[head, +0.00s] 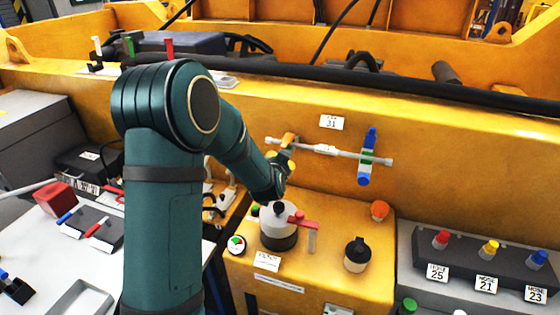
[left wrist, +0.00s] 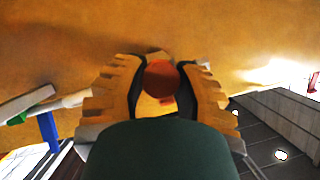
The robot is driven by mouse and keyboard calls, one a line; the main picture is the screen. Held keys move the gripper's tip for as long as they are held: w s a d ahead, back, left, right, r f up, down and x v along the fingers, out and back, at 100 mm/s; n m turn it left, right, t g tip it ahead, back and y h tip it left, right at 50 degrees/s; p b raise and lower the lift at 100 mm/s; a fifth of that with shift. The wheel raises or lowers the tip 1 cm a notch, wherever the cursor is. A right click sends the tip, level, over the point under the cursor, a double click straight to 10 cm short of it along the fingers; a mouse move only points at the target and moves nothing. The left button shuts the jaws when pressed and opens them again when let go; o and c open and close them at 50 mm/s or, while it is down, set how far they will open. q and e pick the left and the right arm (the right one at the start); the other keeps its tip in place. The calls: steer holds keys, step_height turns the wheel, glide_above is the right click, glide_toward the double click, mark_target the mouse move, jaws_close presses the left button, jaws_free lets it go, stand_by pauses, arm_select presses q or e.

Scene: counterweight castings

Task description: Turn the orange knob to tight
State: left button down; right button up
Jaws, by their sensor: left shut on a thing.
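My left gripper (head: 280,161) reaches from the left to the left end of the grey rod on the yellow wall. In the left wrist view its yellow ribbed fingers (left wrist: 157,95) are shut on the orange knob (left wrist: 161,78), which shows as a round orange-red end between them. In the head view part of the orange knob (head: 288,140) shows just above the fingers; the rest is hidden. No tight mark can be made out. My right gripper is not in view.
Under my arm a yellow box carries a grey-and-black canister (head: 278,230), a black knob (head: 356,254) and an orange cap (head: 379,209). Coloured hose fittings (head: 489,250) stand at right.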

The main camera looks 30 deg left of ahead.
arm_select(q)
steer(key=m+y+p, duration=0.1)
steer(key=m+y, duration=0.1)
steer(key=m, duration=0.1)
steer(key=shift+d, duration=0.15)
steer(key=m+y, duration=0.2)
steer(key=m, duration=0.1)
steer(key=shift+f+m+t+p, duration=0.15)
steer(key=shift+m+t+p, duration=0.15)
steer(key=shift+m+p, duration=0.1)
steer(key=m+t+y, duration=0.1)
steer(key=m, duration=0.3)
steer(key=shift+b, duration=0.4)
steer(key=m+t, duration=0.1)
steer(key=m, duration=0.1)
steer(key=m+t+b, duration=0.1)
steer(key=m, duration=0.1)
steer(key=shift+m+y, duration=0.3)
steer(key=shift+b, duration=0.3)
steer(key=c, duration=0.6)
jaws_free()
